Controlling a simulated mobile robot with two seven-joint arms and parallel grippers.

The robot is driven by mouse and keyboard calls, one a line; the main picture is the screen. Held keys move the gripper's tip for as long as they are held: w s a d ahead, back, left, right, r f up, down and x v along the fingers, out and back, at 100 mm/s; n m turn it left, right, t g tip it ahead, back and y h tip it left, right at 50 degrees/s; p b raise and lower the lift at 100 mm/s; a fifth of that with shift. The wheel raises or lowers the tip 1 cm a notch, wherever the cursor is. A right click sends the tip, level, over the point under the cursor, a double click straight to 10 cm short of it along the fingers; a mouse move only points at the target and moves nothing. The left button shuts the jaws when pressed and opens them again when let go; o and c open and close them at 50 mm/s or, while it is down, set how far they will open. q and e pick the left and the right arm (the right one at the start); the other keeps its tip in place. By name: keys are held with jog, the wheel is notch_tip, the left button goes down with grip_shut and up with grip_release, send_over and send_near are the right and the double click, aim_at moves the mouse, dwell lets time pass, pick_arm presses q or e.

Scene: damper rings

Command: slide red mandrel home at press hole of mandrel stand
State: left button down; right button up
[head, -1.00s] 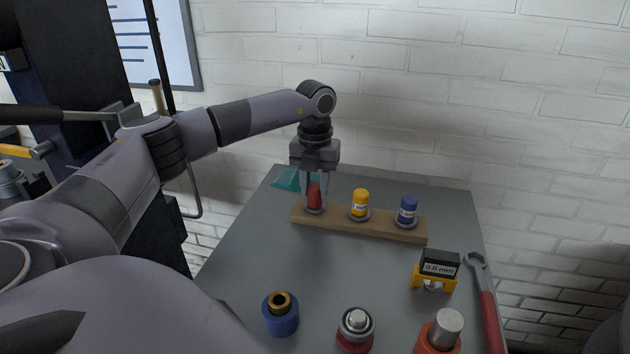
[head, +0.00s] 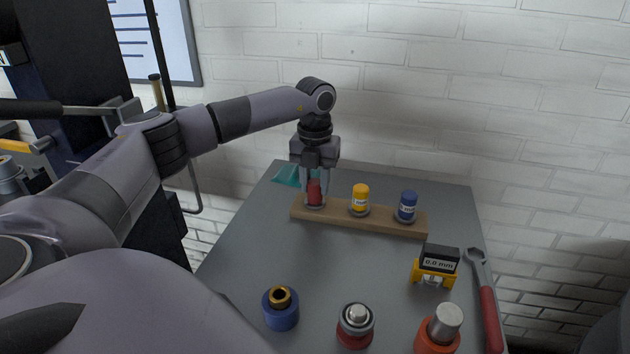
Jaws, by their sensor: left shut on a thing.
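The red mandrel (head: 314,193) stands upright at the left end of the wooden mandrel stand (head: 385,226). My left gripper (head: 315,188) points straight down over it and is shut on it, with a finger on each side. The mandrel's foot is at the stand's left hole; the hole itself is hidden, so I cannot tell how deep it sits. A yellow mandrel (head: 361,197) stands in the middle of the stand and a blue mandrel (head: 408,205) at its right end. My right gripper is not in view.
On the grey table (head: 250,250) nearer me are a blue cylinder with a brass top (head: 281,311), a red-based part (head: 355,330) and an orange part (head: 440,330). A yellow gauge (head: 437,262) and a red-handled wrench (head: 488,310) lie right. A teal item (head: 287,175) sits behind the stand.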

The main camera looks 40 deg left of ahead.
pick_arm(q)
jog(key=c, duration=0.7)
grip_release()
jog(key=shift+f, duration=0.2)
jog(key=shift+r, duration=0.1)
notch_tip(320, 180, up, 7)
jog(key=shift+r, duration=0.1)
jog(key=shift+d, duration=0.1)
